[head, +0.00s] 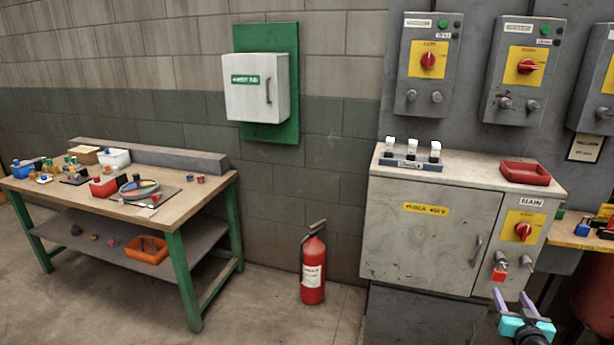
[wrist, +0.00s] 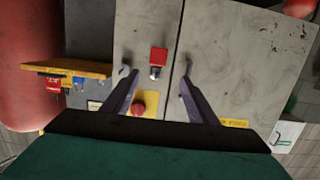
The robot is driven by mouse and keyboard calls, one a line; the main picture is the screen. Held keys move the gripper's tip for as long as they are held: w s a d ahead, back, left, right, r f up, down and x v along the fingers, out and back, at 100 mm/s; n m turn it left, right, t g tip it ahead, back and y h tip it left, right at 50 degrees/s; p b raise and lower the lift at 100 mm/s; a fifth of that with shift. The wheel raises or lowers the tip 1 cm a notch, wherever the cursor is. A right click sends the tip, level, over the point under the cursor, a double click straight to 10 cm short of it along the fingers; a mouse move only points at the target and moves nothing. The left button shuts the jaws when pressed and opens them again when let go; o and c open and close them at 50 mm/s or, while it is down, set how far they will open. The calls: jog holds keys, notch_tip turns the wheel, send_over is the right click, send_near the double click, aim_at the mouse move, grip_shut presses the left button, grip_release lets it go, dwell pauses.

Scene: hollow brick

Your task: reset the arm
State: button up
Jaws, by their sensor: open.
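My gripper (head: 514,300) is at the lower right of the head view, in front of the grey cabinet (head: 400,235). Its two purple fingers are spread apart, and nothing shows held between them. In the wrist view my gripper (wrist: 160,80) points at the cabinet front (wrist: 235,60), which appears upside down. A red padlock (wrist: 158,56) shows just beyond the fingertips there; in the head view the padlock (head: 499,274) hangs on the cabinet's narrow right panel. The red rotary switch (wrist: 138,108) shows between the fingers. I cannot tell how far the fingertips are from the panel.
A red tray (head: 525,173) and a rack with white-topped items (head: 411,163) sit on the cabinet. A fire extinguisher (head: 313,268) stands left of it. A cluttered workbench (head: 160,212) is at far left. A wooden shelf (head: 565,235) and red tank (head: 592,295) are right.

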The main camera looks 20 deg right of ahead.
jog(key=w+a+f+n+t+y, duration=0.1)
jog(key=w+a+f+n+y, duration=0.3)
jog(key=w+a, duration=0.75)
jog(key=w+a+f+m+t+y, duration=0.1)
jog(key=w+a+f+y, duration=0.3)
jog(key=w+a, duration=0.75)
jog(key=w+a+f+g, duration=0.1)
jog(key=w+a+f, duration=0.1)
jog(key=a+f, duration=0.6)
jog(key=w+a+f+g, duration=0.15)
jog(key=a+f, duration=0.35)
jog(key=a, duration=0.6)
jog(key=s+a+f+g+h, duration=0.1)
jog(key=s+a+f+g, duration=0.3)
jog(key=s+a+f, duration=0.4)
jog(key=s+a+f+g, duration=0.5)
jog(key=s+f, duration=0.2)
jog(key=f, duration=0.3)
jog(key=s+a+n+g+y, duration=0.1)
jog(key=s+a+n+g, duration=0.1)
jog(key=s, duration=0.9)
jog(key=s+a+f+n+g+y, duration=0.1)
jog(key=s+a+g, duration=0.4)
jog(key=s, duration=0.5)
jog(key=shift+s+f+n+g+y, duration=0.15)
jog(key=shift+s+n+g+y, duration=0.35)
jog(key=shift+g, duration=0.55)
